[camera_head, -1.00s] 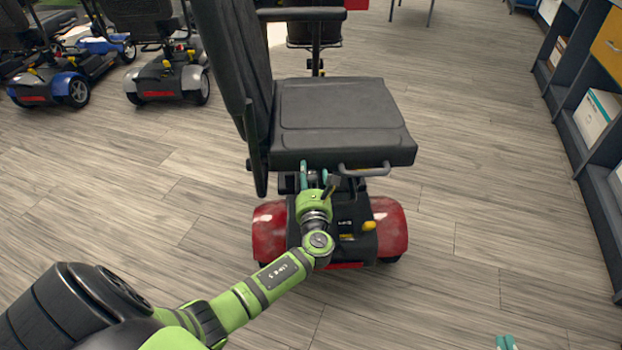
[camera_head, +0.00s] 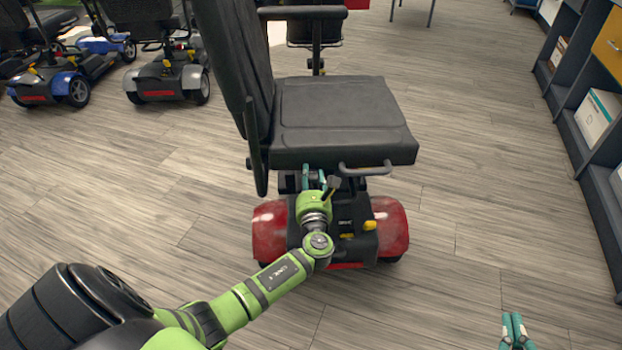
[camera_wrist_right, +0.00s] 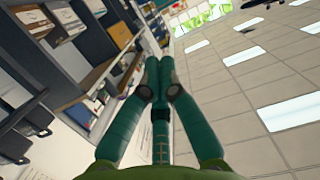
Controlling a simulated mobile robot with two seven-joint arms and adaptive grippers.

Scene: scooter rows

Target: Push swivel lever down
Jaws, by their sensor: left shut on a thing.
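The red scooter (camera_head: 270,230) stands in the middle of the head view, its black seat (camera_head: 340,120) turned with the backrest to the left. A grey looped bar (camera_head: 365,170) shows under the seat's near edge. My left gripper (camera_head: 314,174) is under that edge, left of the bar, its teal fingers pointing up. It is shut on a part under the seat that its fingers and wrist hide; I cannot tell whether this is the swivel lever. My right gripper (camera_head: 513,318) is low at the right, away from the scooter; in the right wrist view its fingers (camera_wrist_right: 160,62) meet, empty.
More scooters (camera_head: 165,80) stand at the back left. A dark shelf unit (camera_head: 590,150) with boxes runs along the right edge. The wooden floor (camera_head: 480,200) between the scooter and the shelves is clear.

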